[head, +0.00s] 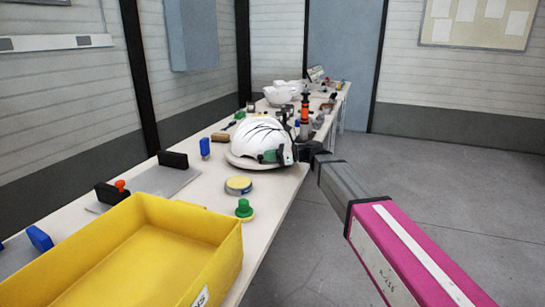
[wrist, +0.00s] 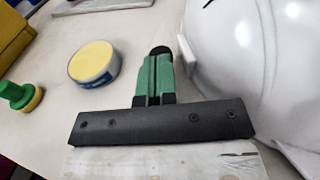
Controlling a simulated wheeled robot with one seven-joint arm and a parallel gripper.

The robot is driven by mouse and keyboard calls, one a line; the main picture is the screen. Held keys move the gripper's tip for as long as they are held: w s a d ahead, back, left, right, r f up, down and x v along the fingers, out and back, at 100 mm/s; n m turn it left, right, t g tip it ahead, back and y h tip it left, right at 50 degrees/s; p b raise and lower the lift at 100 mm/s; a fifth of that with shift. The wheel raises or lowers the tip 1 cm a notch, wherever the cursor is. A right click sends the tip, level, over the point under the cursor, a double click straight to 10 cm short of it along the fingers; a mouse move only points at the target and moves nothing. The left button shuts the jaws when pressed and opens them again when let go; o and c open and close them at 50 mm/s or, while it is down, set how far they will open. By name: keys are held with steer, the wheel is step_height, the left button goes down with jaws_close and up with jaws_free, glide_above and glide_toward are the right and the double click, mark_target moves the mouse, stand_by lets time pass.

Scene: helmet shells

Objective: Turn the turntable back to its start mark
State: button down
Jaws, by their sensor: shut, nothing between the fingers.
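A white helmet shell (head: 258,133) with dark lines on it sits on the round pale turntable (head: 238,161) on the long bench. In the wrist view the helmet (wrist: 245,50) fills the right side. My gripper (head: 268,156) is at the near right side of the helmet, its green fingers overlapping the shell in the head view. In the wrist view the fingers (wrist: 157,60) are shut together and empty, just left of a small white tab (wrist: 187,58) beside the helmet. I cannot tell whether they touch it. No start mark can be made out.
A yellow-topped round tin (head: 238,185) and a green-knobbed piece (head: 244,208) stand nearer on the bench. A large yellow crate (head: 225,245) fills the near end. A blue object (head: 205,147) stands left of the helmet. More shells (head: 280,93) and tools are behind. Floor at right is clear.

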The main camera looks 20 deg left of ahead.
mark_target(255, 164)
steer(key=shift+s+a, duration=0.25)
steer(key=shift+s, duration=0.05)
steer(key=a+m+t, duration=0.1)
steer(key=s+a+m+t, duration=0.1)
steer(key=t, duration=0.1)
steer(key=shift+s+y, duration=0.25)
steer(key=shift+y, duration=0.05)
steer(key=shift+s+a+m+t, duration=0.2)
steer(key=shift+a+m+t, duration=0.45)
steer(key=shift+t, duration=0.2)
steer(key=shift+s+a+m+t, duration=0.2)
steer(key=shift+a+m+t, duration=0.45)
steer(key=shift+t, duration=0.2)
steer(key=shift+d, duration=0.1)
steer(key=d, duration=0.4)
steer(key=d+r, duration=0.1)
steer(key=d, duration=0.4)
steer(key=s+d+r, duration=0.1)
steer(key=d, duration=0.3)
steer(key=shift+d, duration=0.35)
steer(key=shift+d, duration=0.1)
